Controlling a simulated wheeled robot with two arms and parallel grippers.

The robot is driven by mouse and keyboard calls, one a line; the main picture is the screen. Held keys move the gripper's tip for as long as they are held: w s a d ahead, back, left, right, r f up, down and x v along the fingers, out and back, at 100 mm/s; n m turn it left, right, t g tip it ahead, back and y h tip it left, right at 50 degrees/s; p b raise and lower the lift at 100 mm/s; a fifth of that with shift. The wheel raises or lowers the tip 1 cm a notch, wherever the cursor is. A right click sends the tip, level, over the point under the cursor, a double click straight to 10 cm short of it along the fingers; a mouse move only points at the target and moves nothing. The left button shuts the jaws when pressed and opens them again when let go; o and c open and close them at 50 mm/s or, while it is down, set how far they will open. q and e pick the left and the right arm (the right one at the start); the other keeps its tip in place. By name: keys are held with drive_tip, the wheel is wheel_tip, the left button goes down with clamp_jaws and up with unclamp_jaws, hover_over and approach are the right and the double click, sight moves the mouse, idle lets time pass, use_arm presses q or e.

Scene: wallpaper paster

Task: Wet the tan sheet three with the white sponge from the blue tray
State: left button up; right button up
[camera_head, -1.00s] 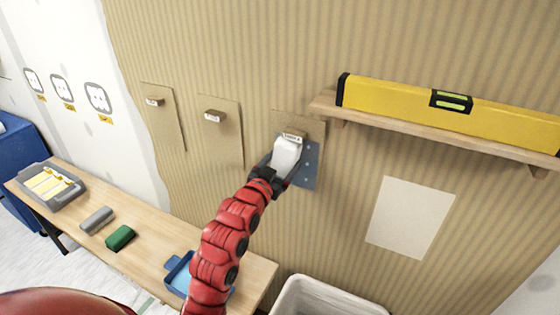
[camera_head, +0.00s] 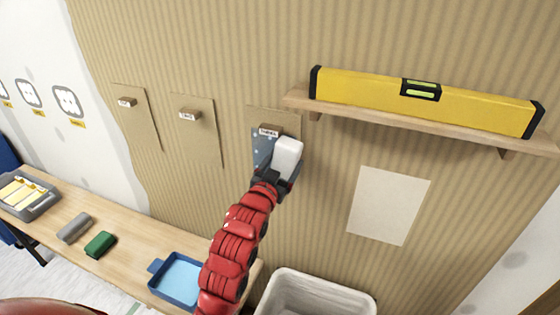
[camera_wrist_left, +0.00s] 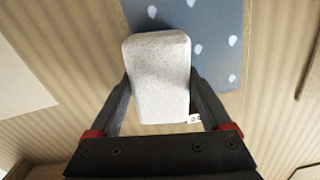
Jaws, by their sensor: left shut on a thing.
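My left gripper (camera_head: 284,168) is shut on the white sponge (camera_head: 289,152) and holds it at the right side of tan sheet three (camera_head: 284,121), the third hanging sheet from the left. In the left wrist view, the sponge (camera_wrist_left: 160,80) sits between both fingers. Sheet three has a tan top strip under a small labelled block; below it shows dark blue with pale drops, also in the wrist view (camera_wrist_left: 205,40). The sponge and gripper hide its lower right. Whether they touch is unclear. The blue tray (camera_head: 157,286) stands on the bench with light blue inside. My right gripper is out of view.
Two other tan sheets (camera_head: 138,115) (camera_head: 197,130) hang left. A shelf (camera_head: 400,122) with a yellow level (camera_head: 465,109) is at upper right. A pale sheet (camera_head: 388,205) is on the wall. A white bin (camera_head: 318,290), green block (camera_head: 100,245) and grey block (camera_head: 74,228) are below.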

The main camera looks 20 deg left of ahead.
use_arm(q)
drive_tip(key=shift+d, duration=0.8)
drive_tip(key=shift+s, duration=0.1)
